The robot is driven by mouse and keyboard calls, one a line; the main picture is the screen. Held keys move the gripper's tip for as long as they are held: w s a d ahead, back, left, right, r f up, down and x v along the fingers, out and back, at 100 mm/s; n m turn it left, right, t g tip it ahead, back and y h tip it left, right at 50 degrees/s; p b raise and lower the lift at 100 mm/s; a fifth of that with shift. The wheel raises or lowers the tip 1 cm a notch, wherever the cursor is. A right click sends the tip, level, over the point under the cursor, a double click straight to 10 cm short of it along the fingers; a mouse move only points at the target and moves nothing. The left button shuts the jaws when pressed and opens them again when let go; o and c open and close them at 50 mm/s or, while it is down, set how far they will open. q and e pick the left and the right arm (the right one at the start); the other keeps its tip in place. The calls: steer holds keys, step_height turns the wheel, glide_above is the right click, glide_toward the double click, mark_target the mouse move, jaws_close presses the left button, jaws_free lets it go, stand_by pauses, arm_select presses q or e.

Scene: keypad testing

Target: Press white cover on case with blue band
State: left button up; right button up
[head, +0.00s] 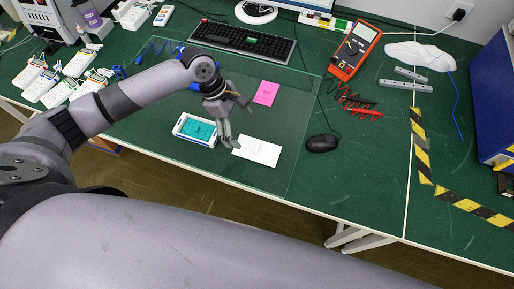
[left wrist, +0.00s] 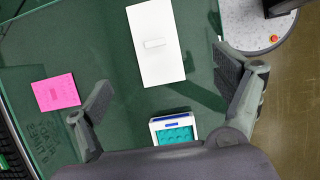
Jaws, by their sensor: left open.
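The white cover (head: 257,150) lies flat on the clear mat, just right of the case. In the left wrist view the white cover (left wrist: 155,43) shows a small raised strip in its middle. The case with the blue band (head: 182,130) is open at the top and shows a teal keypad inside. The case also shows at the bottom of the left wrist view (left wrist: 174,120), partly hidden by my wrist. My left gripper (head: 237,122) is open and empty above the mat, over the space between case and cover. My right gripper is not in view.
A pink note (head: 266,93) lies behind the cover. A black mouse (head: 322,143) is to the right, and a keyboard (head: 243,41) and an orange multimeter (head: 355,50) with red leads are behind. Several white devices (head: 58,92) stand at left.

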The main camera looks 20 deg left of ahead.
arm_select(q)
glide_above(256, 147)
steer(key=a, duration=0.2)
steer(key=f, duration=0.5)
steer(key=shift+s+f, duration=0.4)
steer(key=shift+w+p+x, duration=0.2)
steer(key=shift+p+x, duration=0.15)
steer(key=shift+x, duration=0.95)
steer(key=shift+w+p+x, duration=0.2)
steer(key=shift+p+x, duration=0.1)
steer(key=shift+x, duration=1.05)
steer(key=shift+a, duration=0.1)
steer(key=c, duration=1.1)
steer(key=shift+r, duration=0.1)
steer(key=shift+c, duration=0.2)
